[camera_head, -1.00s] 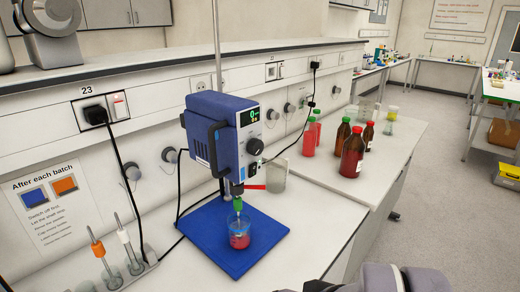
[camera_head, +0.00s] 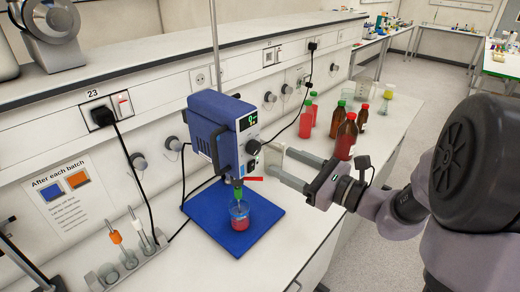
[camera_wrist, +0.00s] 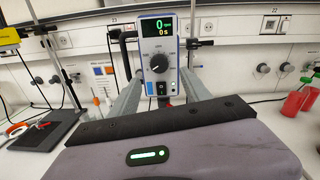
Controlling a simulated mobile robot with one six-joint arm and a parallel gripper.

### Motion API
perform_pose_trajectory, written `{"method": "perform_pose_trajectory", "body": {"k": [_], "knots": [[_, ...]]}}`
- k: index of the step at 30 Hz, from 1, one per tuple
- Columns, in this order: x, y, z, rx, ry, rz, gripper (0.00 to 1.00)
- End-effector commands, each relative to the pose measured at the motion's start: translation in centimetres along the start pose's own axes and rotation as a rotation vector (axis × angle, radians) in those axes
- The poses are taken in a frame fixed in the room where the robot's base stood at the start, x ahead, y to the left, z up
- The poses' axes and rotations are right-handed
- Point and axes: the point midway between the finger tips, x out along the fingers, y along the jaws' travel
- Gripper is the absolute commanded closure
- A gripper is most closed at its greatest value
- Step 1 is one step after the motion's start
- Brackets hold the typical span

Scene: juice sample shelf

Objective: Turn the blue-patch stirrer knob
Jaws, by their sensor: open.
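The blue stirrer (camera_head: 213,128) stands upright over a blue base plate (camera_head: 222,237) on the bench. Its round black knob (camera_head: 253,147) is on the front panel, below a lit display. A blue patch (camera_head: 51,192) is on the wall notice.
Brown and red bottles (camera_head: 345,140) stand close behind my gripper. A rack with stirring rods (camera_head: 128,257) is at the left. Cables hang along the wall. The bench front (camera_head: 285,255) is clear.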

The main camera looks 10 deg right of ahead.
Motion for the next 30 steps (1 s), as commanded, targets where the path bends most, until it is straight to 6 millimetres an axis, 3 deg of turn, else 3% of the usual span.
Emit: {"method": "perform_pose_trajectory", "body": {"k": [3, 9, 20, 21, 27, 30], "knots": [[3.5, 0.2, 0.0, -0.002, 0.000, 0.007, 0.44], [7.0, 0.1, 0.0, -0.002, 0.000, 0.003, 0.44], [7.9, 0.1, 0.0, -0.001, 0.002, 0.001, 0.44], [7.9, 0.1, 0.0, -0.001, 0.002, 0.001, 0.46], [7.9, 0.1, 0.0, -0.001, 0.001, 0.001, 0.85], [7.9, 0.1, 0.0, -0.001, 0.001, 0.002, 1.00]]}}
